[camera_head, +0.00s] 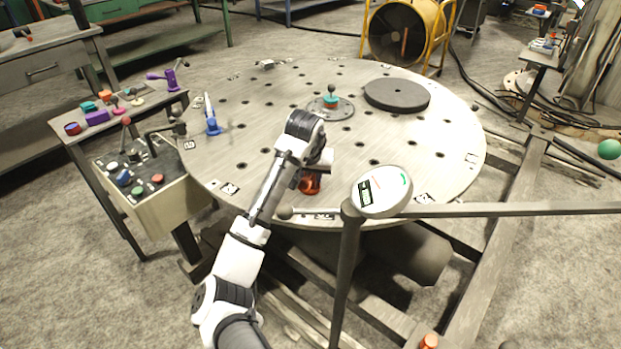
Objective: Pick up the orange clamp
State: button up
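The orange clamp (310,185) is on the round table near its front edge. Its upper part is hidden behind my wrist and gripper, and only its orange-red lower part shows. My gripper (318,167) is over the clamp and overlaps it in the view. The fingers are too small and covered to tell whether they are open or shut, or whether they touch the clamp.
The round table (260,115) has many holes. It holds a blue clamp (212,125), a teal-and-red knobbed fixture (331,103) and a dark disc (397,95). A gauge (382,191) and rail stand close right of my gripper. A control box (150,185) is left.

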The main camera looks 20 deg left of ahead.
jog(key=c, duration=0.5)
jog(key=shift+r, duration=0.15)
notch_tip(320, 180, up, 10)
jog(key=shift+f+b, duration=0.1)
jog(key=shift+b, duration=0.2)
